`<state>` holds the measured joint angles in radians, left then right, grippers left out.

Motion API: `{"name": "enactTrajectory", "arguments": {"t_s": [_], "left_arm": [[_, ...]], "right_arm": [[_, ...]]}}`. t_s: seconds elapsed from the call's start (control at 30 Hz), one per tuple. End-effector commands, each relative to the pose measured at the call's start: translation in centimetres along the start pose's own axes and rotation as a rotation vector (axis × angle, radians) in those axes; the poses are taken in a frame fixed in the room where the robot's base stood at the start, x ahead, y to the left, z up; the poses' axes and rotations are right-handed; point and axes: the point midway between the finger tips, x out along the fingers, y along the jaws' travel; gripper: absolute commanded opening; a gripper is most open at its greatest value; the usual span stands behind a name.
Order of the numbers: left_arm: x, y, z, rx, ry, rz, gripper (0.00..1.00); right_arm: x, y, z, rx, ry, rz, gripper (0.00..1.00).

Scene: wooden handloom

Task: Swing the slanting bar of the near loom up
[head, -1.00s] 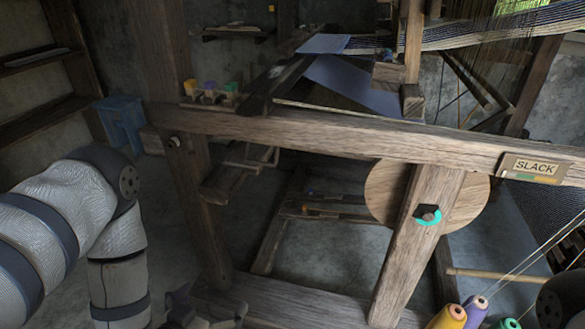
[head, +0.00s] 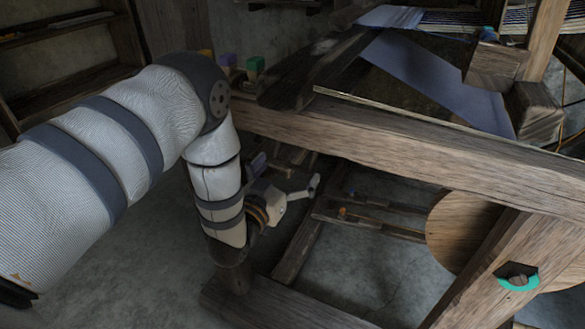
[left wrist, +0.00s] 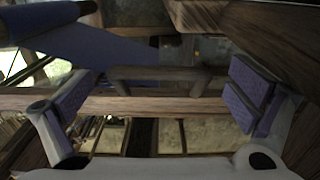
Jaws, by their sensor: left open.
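The near loom's wooden frame (head: 400,150) crosses the head view. A short wooden bar below its top rail is mostly hidden behind my left arm and gripper. In the left wrist view a bar (left wrist: 120,104) runs across, with a U-shaped handle (left wrist: 155,73) on it. My left gripper (head: 288,172) is open below the rail, by the left post. In the left wrist view the handle lies between its two purple-padded fingers (left wrist: 160,95), a little beyond them, with no clear contact. My right gripper is out of view.
A round wooden disc (head: 455,225) and a slanting post with a teal-ringed bolt (head: 517,277) stand at the right. Blue cloth (head: 430,75) stretches above the rail. Small coloured blocks (head: 255,65) sit on the rail's left end. A lower beam (head: 285,305) crosses the bottom.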

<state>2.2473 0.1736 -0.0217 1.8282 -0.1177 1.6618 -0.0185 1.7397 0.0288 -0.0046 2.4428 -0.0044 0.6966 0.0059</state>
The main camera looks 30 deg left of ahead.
Motion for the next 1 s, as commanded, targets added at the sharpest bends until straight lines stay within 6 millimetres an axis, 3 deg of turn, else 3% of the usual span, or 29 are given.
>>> {"name": "enactTrajectory", "arguments": {"t_s": [0.13, 0.4, 0.7, 0.83, 1.0], "left_arm": [[1.4, 0.0, 0.1, 0.0, -0.001, 0.0, 1.0], [1.7, 0.0, 0.1, 0.0, -0.002, 0.0, 1.0], [1.7, 0.0, 0.1, 0.0, -0.002, 0.0, 0.36], [1.7, 0.2, -0.8, -0.024, 0.001, 0.0, 0.36], [1.8, 0.8, -3.8, -0.137, 0.008, 0.0, 0.36]], "right_arm": [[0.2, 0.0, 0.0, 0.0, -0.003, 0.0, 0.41], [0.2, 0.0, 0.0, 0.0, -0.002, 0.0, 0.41], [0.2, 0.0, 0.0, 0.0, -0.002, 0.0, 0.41], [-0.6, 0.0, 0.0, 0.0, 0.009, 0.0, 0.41], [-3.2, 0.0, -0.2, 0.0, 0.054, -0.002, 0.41]]}}
